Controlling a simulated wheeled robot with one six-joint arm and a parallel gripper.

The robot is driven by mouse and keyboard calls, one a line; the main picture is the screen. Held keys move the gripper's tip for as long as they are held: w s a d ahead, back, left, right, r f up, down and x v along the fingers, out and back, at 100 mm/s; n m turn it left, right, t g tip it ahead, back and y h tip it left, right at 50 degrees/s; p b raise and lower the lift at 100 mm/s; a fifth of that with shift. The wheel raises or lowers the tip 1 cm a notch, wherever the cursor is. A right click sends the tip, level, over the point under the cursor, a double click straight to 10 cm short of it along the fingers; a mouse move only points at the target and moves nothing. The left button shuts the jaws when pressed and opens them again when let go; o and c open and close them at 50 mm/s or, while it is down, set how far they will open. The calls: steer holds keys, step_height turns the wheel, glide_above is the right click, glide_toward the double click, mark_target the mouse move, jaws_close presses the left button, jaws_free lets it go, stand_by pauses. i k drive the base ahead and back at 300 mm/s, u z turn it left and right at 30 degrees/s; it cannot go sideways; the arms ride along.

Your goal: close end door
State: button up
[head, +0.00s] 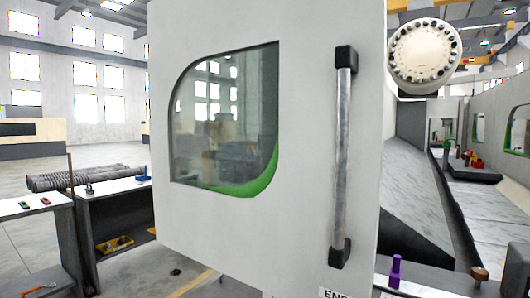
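The end door (310,120) is a large white panel that fills the middle of the head view. It has a window with a rounded corner and green edging (250,182). A vertical metal handle (341,155) with black end mounts is fixed near its right edge. A label starting with "EN" (334,293) is cut off at the bottom. To the right of the door the machine's interior (440,200) is visible, so the door stands open. My gripper is not in view.
A round white tool disc (425,55) hangs at the upper right. Benches (115,192) with small tools, and a pile of grey rods (85,177), are at the left.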

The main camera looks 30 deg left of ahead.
mark_target(303, 221)
steer(key=u, duration=1.8)
steer(key=i, duration=0.15)
steer(key=u, duration=0.15)
steer(key=k, duration=0.6)
steer(key=u, duration=0.75)
steer(key=i, duration=0.4)
steer(key=z, duration=0.6)
steer(key=i, duration=0.75)
steer(key=z, duration=0.85)
